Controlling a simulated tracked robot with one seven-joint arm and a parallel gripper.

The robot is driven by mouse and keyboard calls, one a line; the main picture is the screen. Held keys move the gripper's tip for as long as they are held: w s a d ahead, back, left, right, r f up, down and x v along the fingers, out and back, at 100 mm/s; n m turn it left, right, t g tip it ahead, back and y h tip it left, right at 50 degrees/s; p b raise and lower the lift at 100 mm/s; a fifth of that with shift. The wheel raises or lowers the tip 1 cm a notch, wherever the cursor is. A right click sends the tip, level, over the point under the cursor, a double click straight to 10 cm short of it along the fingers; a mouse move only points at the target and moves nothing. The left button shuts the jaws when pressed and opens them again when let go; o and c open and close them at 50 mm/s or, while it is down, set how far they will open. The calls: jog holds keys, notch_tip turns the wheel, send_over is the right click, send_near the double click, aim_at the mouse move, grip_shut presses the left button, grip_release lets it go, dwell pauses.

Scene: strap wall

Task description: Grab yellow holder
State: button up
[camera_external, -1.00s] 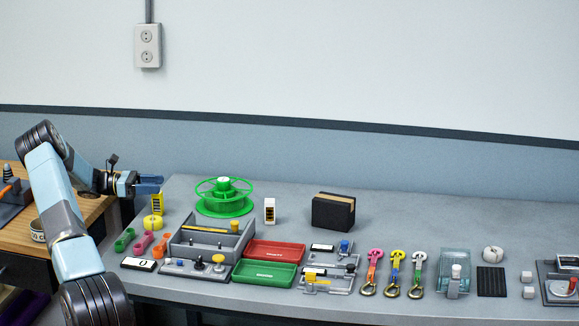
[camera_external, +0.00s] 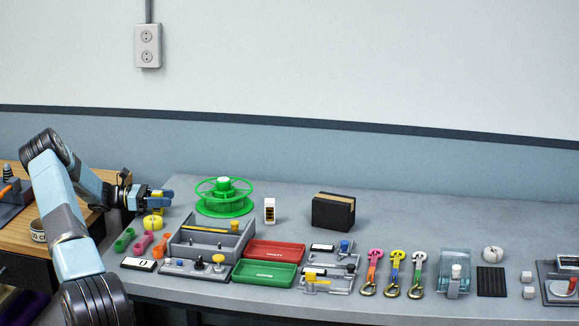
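A small upright yellow block-like holder (camera_external: 157,209) stands at the left end of the grey bench, behind a yellow ring-shaped roll. My gripper (camera_external: 161,197) is at this holder, its blue fingers beside or around its upper part and hiding most of it. I cannot tell whether the fingers touch it or how far apart they are. The yellow roll (camera_external: 152,222) lies just in front, below the gripper.
A green reel (camera_external: 224,208) stands close right of the gripper. A grey divided box (camera_external: 183,238) and pink, green and orange pieces lie in front. Red (camera_external: 276,250) and green trays, hooked straps and a black box (camera_external: 333,211) are farther right.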

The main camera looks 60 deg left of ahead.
jog(key=c, duration=0.8)
